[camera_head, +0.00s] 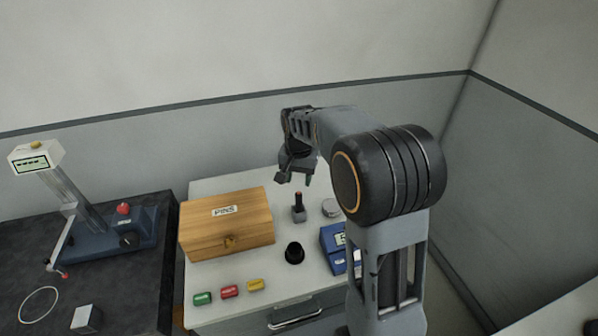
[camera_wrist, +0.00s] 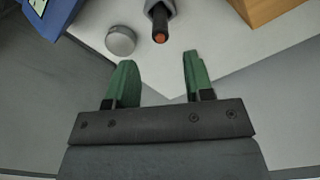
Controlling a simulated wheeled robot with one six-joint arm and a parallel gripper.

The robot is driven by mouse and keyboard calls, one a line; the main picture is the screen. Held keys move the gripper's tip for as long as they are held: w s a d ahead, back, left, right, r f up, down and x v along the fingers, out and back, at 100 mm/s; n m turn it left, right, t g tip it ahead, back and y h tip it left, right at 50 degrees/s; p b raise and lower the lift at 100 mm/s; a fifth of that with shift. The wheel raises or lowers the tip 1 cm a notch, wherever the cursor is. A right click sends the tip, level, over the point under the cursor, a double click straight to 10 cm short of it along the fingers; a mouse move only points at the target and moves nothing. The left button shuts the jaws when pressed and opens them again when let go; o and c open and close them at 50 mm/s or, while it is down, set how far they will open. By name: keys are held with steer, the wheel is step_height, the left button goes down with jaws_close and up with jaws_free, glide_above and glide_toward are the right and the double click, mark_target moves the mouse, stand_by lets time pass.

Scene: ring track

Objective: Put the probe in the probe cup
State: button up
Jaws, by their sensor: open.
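A dark stick with a red end, which looks like the probe (camera_head: 298,197), stands upright in a small grey block (camera_head: 298,214) on the white cabinet. In the wrist view the probe (camera_wrist: 160,28) shows end-on at the top centre, beyond the fingertips. A black round cup (camera_head: 294,254), apparently the probe cup, stands in front of the block; the wrist view does not show it. My gripper (camera_head: 295,180) is above and behind the probe, apart from it. In the wrist view my gripper (camera_wrist: 160,75) has its green fingers wide apart with nothing between them.
A wooden PINS box (camera_head: 228,235) stands left of the probe. A blue device (camera_head: 334,238) and a round metal disc (camera_head: 331,208) lie to its right. Green, red and yellow pieces (camera_head: 229,291) lie at the front. A dark bench (camera_head: 100,285) with a blue stand is at left.

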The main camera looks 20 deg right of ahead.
step_height(320, 180, up, 2)
steer(key=s+r+n+t, duration=0.1)
steer(key=s+n+t, duration=0.1)
steer(key=s, duration=0.7)
steer(key=s+r+n+t, duration=0.2)
steer(key=s+n, duration=0.2)
steer(key=s, duration=0.6)
steer(key=shift+s+d, duration=0.2)
steer(key=shift+s, duration=0.05)
